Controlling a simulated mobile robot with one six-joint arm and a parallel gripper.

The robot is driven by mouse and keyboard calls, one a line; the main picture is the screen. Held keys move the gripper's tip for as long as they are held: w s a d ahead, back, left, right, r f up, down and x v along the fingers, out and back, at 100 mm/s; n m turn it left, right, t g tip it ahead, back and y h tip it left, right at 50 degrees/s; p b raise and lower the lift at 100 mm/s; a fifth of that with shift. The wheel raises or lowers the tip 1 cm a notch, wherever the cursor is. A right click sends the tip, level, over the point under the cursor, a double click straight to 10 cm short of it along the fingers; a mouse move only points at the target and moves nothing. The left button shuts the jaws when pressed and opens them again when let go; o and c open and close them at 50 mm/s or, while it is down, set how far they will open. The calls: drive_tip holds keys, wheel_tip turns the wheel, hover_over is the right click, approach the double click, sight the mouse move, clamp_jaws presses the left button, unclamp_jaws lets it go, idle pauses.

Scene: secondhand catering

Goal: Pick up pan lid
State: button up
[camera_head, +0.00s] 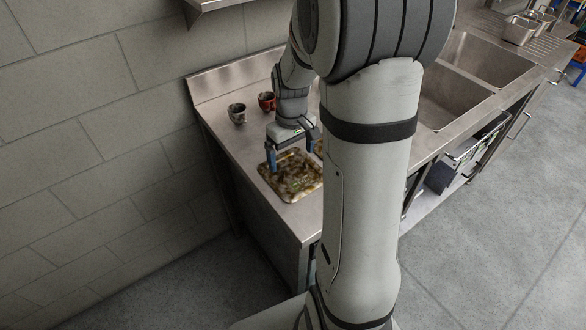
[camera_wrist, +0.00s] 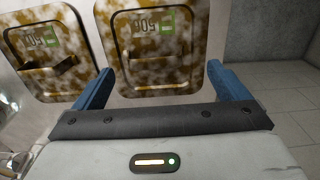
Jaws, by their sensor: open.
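A rectangular pan lid (camera_head: 291,176) with a mottled brown and cream top lies on the steel counter in the head view. My gripper (camera_head: 292,149) is open and empty above the near lid. In the wrist view its blue fingers (camera_wrist: 160,78) stand apart, on either side of that lid's lower part.
Two cups, one dark (camera_head: 237,114) and one red (camera_head: 266,102), stand at the counter's (camera_head: 215,92) back left. A block wall (camera_head: 110,110) runs along the left. Sinks (camera_head: 452,92) and metal containers (camera_head: 519,30) are at the right. Floor (camera_wrist: 275,75) lies beyond the counter's edge.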

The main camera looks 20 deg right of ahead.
sight(293, 164)
drive_tip(key=f, duration=0.5)
drive_tip(key=shift+w+d+p, duration=0.25)
drive_tip(key=shift+d+p, duration=0.05)
drive_tip(key=shift+p, duration=0.1)
drive_tip(key=c, duration=1.2)
drive_tip(key=shift+o, duration=0.2)
wheel_tip(293, 164, up, 10)
drive_tip(key=shift+b, duration=0.4)
